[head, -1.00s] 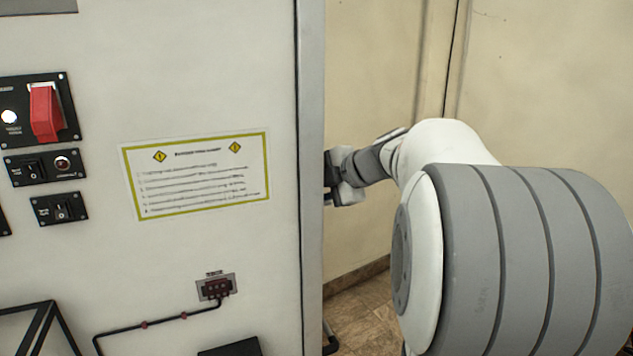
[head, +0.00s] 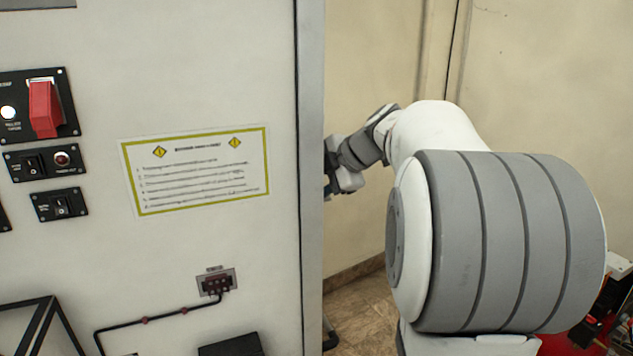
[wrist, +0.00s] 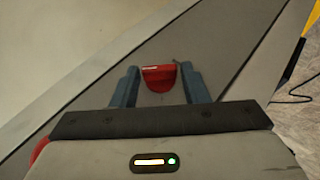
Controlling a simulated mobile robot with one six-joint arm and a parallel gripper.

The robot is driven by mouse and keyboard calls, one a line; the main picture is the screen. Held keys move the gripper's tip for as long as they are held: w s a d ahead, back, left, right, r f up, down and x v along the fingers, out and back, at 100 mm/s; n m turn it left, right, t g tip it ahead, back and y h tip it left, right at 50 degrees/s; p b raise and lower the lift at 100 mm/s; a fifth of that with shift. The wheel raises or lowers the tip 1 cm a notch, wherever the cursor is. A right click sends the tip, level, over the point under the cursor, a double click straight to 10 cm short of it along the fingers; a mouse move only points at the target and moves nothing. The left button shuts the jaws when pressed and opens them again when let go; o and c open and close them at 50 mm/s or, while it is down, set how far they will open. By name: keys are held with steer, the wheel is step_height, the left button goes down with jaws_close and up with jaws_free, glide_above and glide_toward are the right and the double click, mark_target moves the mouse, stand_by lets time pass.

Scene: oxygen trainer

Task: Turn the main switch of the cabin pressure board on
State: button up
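A red part (wrist: 159,78), perhaps a switch handle, stands out from a grey surface (wrist: 95,82) in the wrist view. My gripper (wrist: 158,71) has its two blue-grey fingers apart, one on each side of the red part, with narrow gaps showing. I cannot tell whether they touch it. In the head view my gripper (head: 338,177) is at the cabinet's right edge, partly hidden behind it. A big red switch (head: 44,108) sits on a black plate on the cabinet front, away from my gripper. Which board is the cabin pressure board is not readable.
The cabinet front (head: 215,90) carries small black switch plates (head: 44,161), a yellow-edged notice (head: 196,171) and a cable with a socket (head: 216,283). A cream wall (head: 555,80) stands behind my arm. A yellow edge and a dark cable (wrist: 290,98) show at the wrist view's right.

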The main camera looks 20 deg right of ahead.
steer(key=o, duration=0.3)
steer(key=b+v, duration=0.1)
steer(key=v, duration=0.7)
steer(key=shift+f, duration=0.1)
stand_by(0.4)
